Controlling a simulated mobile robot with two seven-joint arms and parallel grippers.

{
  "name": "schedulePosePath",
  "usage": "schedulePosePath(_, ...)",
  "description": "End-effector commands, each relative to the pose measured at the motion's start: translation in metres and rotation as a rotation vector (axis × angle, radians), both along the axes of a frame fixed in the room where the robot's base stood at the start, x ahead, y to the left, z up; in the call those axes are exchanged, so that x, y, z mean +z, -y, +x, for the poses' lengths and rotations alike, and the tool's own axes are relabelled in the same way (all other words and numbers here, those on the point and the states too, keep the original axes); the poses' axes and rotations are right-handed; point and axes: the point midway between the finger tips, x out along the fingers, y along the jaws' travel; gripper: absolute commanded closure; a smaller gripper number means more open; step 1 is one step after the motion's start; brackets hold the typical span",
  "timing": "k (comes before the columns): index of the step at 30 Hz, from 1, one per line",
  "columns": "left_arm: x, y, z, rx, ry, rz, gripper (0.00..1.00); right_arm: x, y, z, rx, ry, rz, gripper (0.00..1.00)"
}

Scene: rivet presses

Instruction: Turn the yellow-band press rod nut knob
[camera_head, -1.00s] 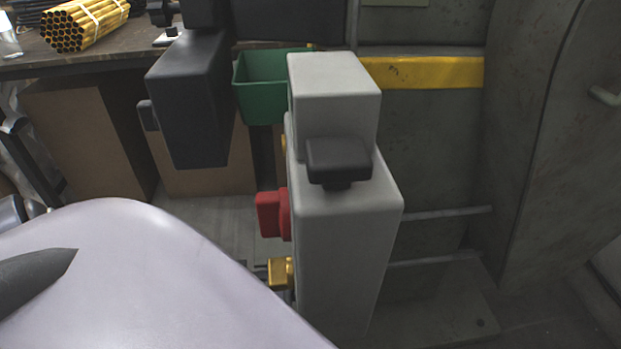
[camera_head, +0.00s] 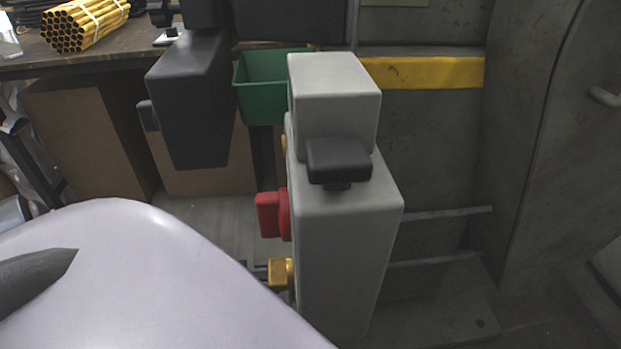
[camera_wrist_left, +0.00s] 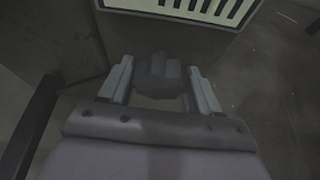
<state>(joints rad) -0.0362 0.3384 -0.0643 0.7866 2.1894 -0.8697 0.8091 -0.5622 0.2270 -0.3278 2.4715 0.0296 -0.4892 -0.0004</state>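In the left wrist view, a dark grey faceted knob (camera_wrist_left: 158,74) lies between the two fingers of my left gripper (camera_wrist_left: 160,82). The fingers stand apart, with a narrow gap showing on each side of the knob. I cannot tell whether the knob is fully between the fingertips or just beyond them. No yellow band shows beside this knob. My right gripper is in neither view.
In the head view, a light grey machine housing (camera_head: 345,250) with a black knob (camera_head: 338,160), a red knob (camera_head: 272,214) and a yellow fitting (camera_head: 281,273) stands in the middle. A black unit (camera_head: 190,105) and a green bin (camera_head: 262,85) are behind it. A yellow strip (camera_head: 425,73) crosses the wall.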

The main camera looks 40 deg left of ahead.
Motion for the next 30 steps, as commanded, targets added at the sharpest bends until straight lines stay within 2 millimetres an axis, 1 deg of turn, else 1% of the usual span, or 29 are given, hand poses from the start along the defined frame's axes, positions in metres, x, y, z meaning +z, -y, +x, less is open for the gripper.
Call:
schedulePosePath(8,0.0,0.0,0.0,0.0,-0.001,-0.001,0.25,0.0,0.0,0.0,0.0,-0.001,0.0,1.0)
schedulePosePath(11,0.002,-0.003,-0.003,0.0,-0.001,0.0,0.25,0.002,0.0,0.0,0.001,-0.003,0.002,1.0)
schedulePosePath(14,0.008,-0.01,-0.011,0.0,-0.002,0.001,0.25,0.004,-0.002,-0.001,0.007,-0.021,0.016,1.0)
schedulePosePath(18,0.018,-0.024,-0.029,0.001,-0.003,0.001,0.25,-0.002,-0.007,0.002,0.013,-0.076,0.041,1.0)
schedulePosePath(22,0.024,-0.034,-0.043,0.001,-0.003,0.0,0.25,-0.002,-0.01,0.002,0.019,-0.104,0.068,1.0)
schedulePosePath(27,0.028,-0.041,-0.051,0.0,-0.001,0.0,0.25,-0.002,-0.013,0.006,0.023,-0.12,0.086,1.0)
schedulePosePath(30,0.027,-0.042,-0.052,0.0,-0.002,0.0,0.25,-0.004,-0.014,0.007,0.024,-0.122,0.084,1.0)
